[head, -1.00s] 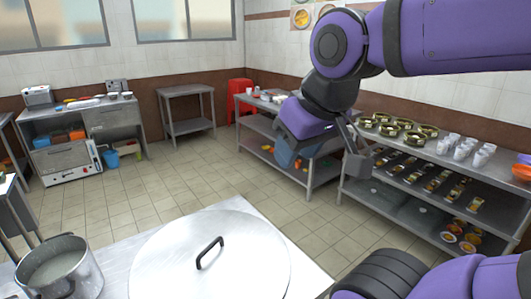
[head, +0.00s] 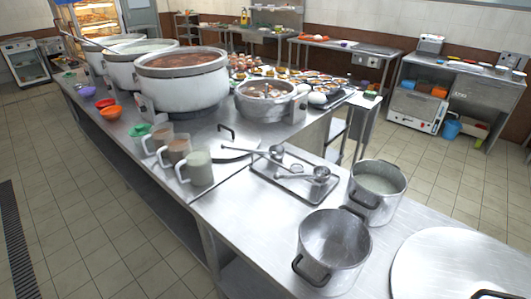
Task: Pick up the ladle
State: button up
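Two metal ladles lie on a shallow metal tray (head: 292,190) on the steel counter in the head view. The rear ladle (head: 277,153) has its handle reaching left past the tray's edge. The front ladle (head: 321,172) has its bowl at the tray's right side and its handle to the left. Long handles (head: 90,40) also stick out of the large pots at the far left; what they end in is hidden. My gripper is not in the head view.
An empty pot (head: 334,246) and a pot of pale congee (head: 376,190) stand right of the tray. A large lid (head: 455,265) lies at the right front. Several jugs (head: 198,168) stand left of the tray.

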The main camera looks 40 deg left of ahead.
aim_at(277, 152)
jog(key=j, duration=4.25)
jog(key=k, duration=0.05)
